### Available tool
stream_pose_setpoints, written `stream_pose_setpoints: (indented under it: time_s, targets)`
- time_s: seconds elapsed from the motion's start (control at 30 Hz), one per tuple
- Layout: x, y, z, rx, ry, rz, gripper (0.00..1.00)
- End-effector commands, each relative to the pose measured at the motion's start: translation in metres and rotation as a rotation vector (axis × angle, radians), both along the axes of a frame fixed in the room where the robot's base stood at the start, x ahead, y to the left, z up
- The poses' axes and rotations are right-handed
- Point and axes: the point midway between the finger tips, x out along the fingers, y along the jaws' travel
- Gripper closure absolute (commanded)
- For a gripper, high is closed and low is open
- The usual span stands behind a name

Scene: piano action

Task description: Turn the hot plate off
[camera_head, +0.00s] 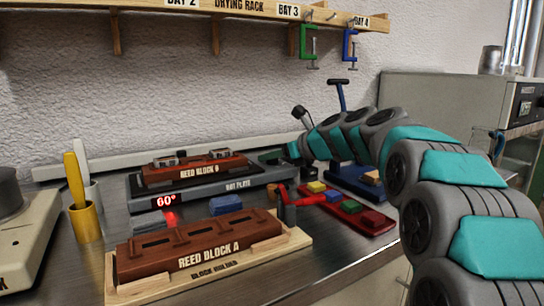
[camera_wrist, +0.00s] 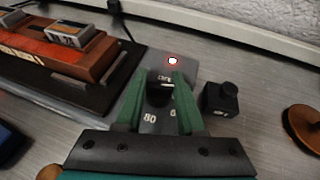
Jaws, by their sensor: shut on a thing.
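The hot plate (camera_head: 245,185) stands behind the block holder, with a lit display (camera_head: 166,201) reading 60°. The brown Reed Block B (camera_head: 195,169) sits on its dark top. In the wrist view, the hot plate's grey control panel (camera_wrist: 149,64) carries a dark knob (camera_wrist: 160,93), printed numbers including 80, and a red-ringed light with a white centre (camera_wrist: 172,61). My gripper (camera_wrist: 160,88) has its two green fingers on either side of the knob and is shut on it. The fingers hide part of the dial. My gripper also shows at the hot plate's right end in the head view (camera_head: 276,157).
A small black block (camera_wrist: 220,100) stands just right of the gripper. Reed Block A (camera_head: 190,245) sits in a wooden holder (camera_head: 285,243) in front. A red tray (camera_head: 368,222) with coloured blocks lies right of it. A brass cup (camera_head: 86,222) stands at left.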

Motion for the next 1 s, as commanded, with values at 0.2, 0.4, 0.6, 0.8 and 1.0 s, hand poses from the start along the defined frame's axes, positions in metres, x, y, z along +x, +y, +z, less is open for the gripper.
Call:
stream_pose_setpoints:
  time_s: [0.2,0.4,0.6,0.8,1.0]
  targets:
    - [0.0024,-0.0011,0.0002,0.002,-0.002,0.162,1.00]
    - [0.0019,-0.0006,0.0005,0.002,-0.002,0.272,1.00]
    - [0.0009,-0.0002,0.0015,0.001,-0.004,0.357,1.00]
    - [0.0005,-0.0001,0.0022,0.001,-0.005,0.423,1.00]
    - [0.0007,-0.0001,0.0014,0.001,-0.003,0.473,1.00]
